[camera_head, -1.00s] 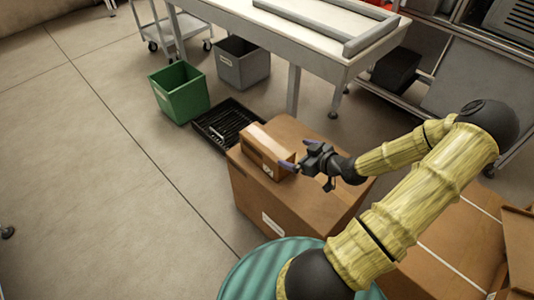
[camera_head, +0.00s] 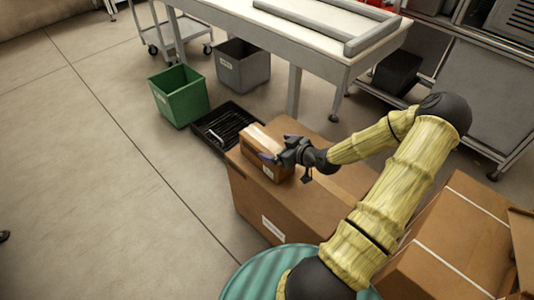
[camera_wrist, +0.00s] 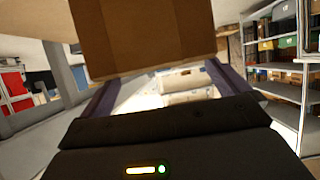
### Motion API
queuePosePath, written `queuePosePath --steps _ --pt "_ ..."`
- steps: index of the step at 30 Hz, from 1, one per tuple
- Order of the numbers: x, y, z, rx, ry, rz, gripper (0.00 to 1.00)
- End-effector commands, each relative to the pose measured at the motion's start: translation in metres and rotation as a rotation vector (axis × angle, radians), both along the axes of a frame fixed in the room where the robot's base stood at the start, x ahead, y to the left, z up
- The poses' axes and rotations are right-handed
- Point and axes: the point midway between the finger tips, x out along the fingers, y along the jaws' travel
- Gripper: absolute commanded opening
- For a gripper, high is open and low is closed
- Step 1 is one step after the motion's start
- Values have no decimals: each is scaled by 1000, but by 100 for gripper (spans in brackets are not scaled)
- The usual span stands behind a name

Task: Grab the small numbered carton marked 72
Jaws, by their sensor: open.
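A small brown carton (camera_head: 262,143) with a pale tape strip sits on top of a larger brown box (camera_head: 325,188). A small white mark shows on its end, but I cannot read a number on it. My gripper (camera_head: 278,149) is open at the carton's right end, its dark purple fingers pointing toward it. In the wrist view the carton (camera_wrist: 145,42) fills the top middle, and the open gripper (camera_wrist: 160,80) has one finger near each of its sides. I cannot tell whether the fingers touch it.
A black slatted crate (camera_head: 222,128), a green bin (camera_head: 180,97) and a grey bin (camera_head: 243,68) stand on the floor behind the box. A pale worktable (camera_head: 300,28) is at the back. More cartons (camera_head: 450,235) lie at right.

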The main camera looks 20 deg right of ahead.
Motion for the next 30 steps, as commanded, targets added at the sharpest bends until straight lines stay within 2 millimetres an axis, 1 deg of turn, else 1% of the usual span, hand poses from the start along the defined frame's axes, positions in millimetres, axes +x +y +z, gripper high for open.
queuePosePath --steps 1,6,9,26,30 --pt "7 2 -5 0 -2 1 100" --pt "30 11 -13 2 0 3 100" --pt "38 13 -16 1 -1 1 100" --pt "39 13 -15 0 0 0 100" --pt "39 13 -15 0 0 0 72"
